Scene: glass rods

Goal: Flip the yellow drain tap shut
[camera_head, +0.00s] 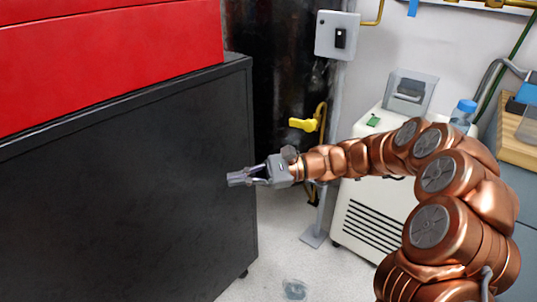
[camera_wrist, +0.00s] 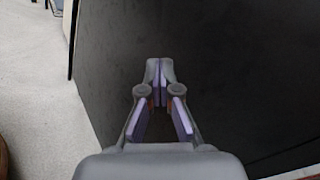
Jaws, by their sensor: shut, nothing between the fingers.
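The yellow drain tap (camera_head: 304,124) shows in the head view, its handle pointing roughly sideways to the left of a brass-coloured pipe (camera_head: 321,116). My gripper (camera_head: 232,179) is shut and empty. In the head view it appears below and to the left of the tap, apart from it, in front of the dark cabinet. In the wrist view my gripper (camera_wrist: 159,70) has its fingertips together against the dark cabinet side. The tap is not seen in the wrist view.
A black cabinet (camera_head: 130,200) with a red top (camera_head: 110,45) fills the left. A white unit (camera_head: 372,215) with vents stands behind my arm. A grey switch box (camera_head: 338,35) is on a post above the tap. Pale floor (camera_head: 275,245) is open between them.

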